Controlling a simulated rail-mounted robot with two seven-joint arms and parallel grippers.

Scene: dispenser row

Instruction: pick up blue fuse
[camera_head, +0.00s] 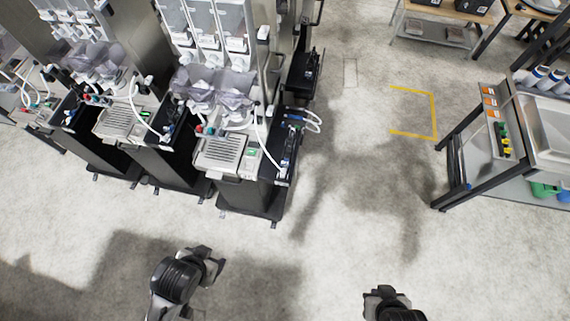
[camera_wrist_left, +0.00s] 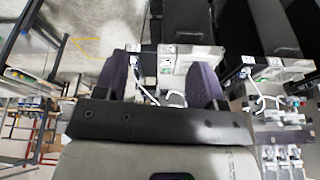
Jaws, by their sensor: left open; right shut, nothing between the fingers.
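I cannot make out a blue fuse for certain in either view. Small green, yellow and dark pieces (camera_head: 503,140) sit in a row on the worktable at the right of the head view, too small to tell apart. My left gripper (camera_head: 208,264) is low in the head view, over bare floor and far from that table. In the left wrist view its two fingers (camera_wrist_left: 160,78) stand apart with nothing held between them. My right gripper (camera_head: 381,293) is at the bottom right of centre, shut and empty, also away from the table.
A row of dispenser machines (camera_head: 225,153) with trays and white hoses stands at the left. The worktable (camera_head: 485,125) at the right carries orange labels and a metal tray (camera_head: 545,125). A yellow floor marking (camera_head: 433,115) lies left of it. The floor between is clear.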

